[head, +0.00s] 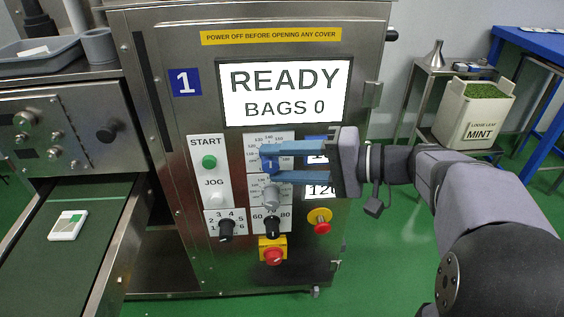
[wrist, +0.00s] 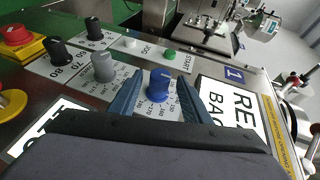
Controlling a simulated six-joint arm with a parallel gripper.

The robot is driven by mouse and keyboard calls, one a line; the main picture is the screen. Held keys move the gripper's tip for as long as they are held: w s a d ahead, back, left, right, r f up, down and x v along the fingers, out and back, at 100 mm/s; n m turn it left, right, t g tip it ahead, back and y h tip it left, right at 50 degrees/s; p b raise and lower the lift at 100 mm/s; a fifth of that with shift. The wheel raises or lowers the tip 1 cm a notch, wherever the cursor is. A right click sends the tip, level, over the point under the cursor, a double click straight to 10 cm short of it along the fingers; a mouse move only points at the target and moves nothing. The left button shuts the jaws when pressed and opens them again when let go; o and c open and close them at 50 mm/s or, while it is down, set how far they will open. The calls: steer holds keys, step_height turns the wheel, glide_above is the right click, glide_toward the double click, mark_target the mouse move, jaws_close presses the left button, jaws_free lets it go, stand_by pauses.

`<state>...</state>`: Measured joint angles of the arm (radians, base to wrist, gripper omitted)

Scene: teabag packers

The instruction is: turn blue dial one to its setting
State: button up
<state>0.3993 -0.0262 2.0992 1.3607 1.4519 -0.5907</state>
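Blue dial one (head: 269,158) is a blue knob on a white scale plate on the front of machine 1. In the wrist view the blue dial (wrist: 159,85) stands between the two blue fingers of my gripper (wrist: 158,98). Gaps show on both sides of the dial, so the fingers look apart from it. In the head view my gripper (head: 272,163) reaches in from the right, with its fingers spread above and below the dial. The fingers partly cover the scale and a blue label at the right, so the pointer's exact reading is hard to tell.
A grey dial (head: 271,194) sits just below. Black knobs (head: 227,229), a red stop button (head: 273,254) and a red-on-yellow knob (head: 320,222) are lower. The green start button (head: 209,162) is at left. The screen (head: 287,93) above reads READY, BAGS 0.

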steer(key=p+v, duration=0.2)
steer(key=v, duration=0.5)
steer(key=shift+d, duration=0.2)
stand_by(0.4)
